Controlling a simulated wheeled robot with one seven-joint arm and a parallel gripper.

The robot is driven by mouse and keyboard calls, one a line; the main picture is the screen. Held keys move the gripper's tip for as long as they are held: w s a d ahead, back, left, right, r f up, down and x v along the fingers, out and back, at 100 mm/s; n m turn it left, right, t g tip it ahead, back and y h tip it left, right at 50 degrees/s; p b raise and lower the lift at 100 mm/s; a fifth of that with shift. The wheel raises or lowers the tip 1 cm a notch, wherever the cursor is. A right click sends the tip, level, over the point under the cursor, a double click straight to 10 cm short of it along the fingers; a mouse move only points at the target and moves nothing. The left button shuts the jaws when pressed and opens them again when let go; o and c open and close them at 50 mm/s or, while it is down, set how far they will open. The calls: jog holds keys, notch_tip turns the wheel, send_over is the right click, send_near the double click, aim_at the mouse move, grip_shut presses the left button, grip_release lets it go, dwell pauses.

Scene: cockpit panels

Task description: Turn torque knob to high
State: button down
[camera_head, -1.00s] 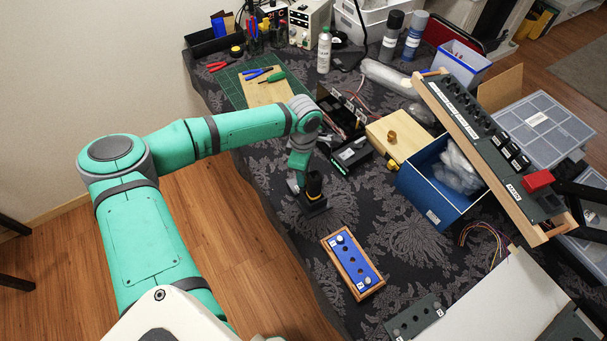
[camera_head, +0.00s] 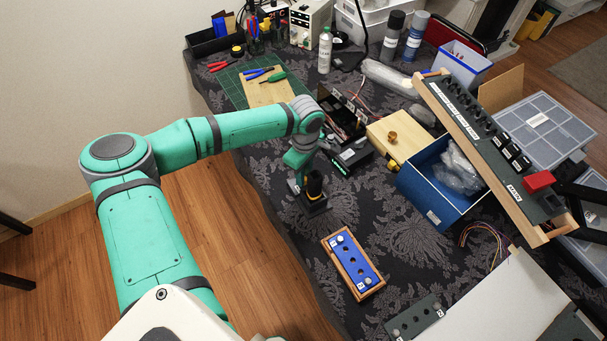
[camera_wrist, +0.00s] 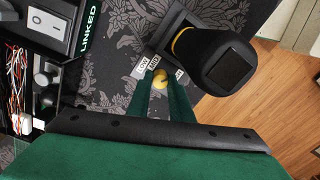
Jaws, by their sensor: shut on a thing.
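In the wrist view, my gripper's two green fingers (camera_wrist: 160,95) are shut on a small yellow knob (camera_wrist: 160,79). White labels sit around the knob. One reads LOW (camera_wrist: 140,67), and one beside it seems to read MED (camera_wrist: 153,61). A third label (camera_wrist: 180,73) is partly hidden by a finger. A thick black upright body (camera_wrist: 220,62) with a yellow ring stands on the same dark base, close to the knob. In the head view, my gripper (camera_head: 294,186) is low at the left side of this black and yellow device (camera_head: 314,186); the knob is hidden there.
A blue panel in a wooden frame (camera_head: 353,265) lies in front of the device. A blue bin (camera_head: 418,190) is to the right.

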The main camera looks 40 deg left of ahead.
jog(key=shift+d, duration=0.1)
jog(key=c, duration=1.6)
grip_release()
jog(key=shift+w, duration=0.1)
jog(key=shift+w+d, duration=0.1)
jog(key=shift+d, duration=0.05)
jog(key=shift+a+r, duration=0.25)
jog(key=shift+r, duration=0.25)
jog(key=r, duration=0.9)
jog(key=shift+w+d+r, duration=0.15)
jog(key=shift+d+r, duration=0.2)
jog(key=shift+r, duration=0.05)
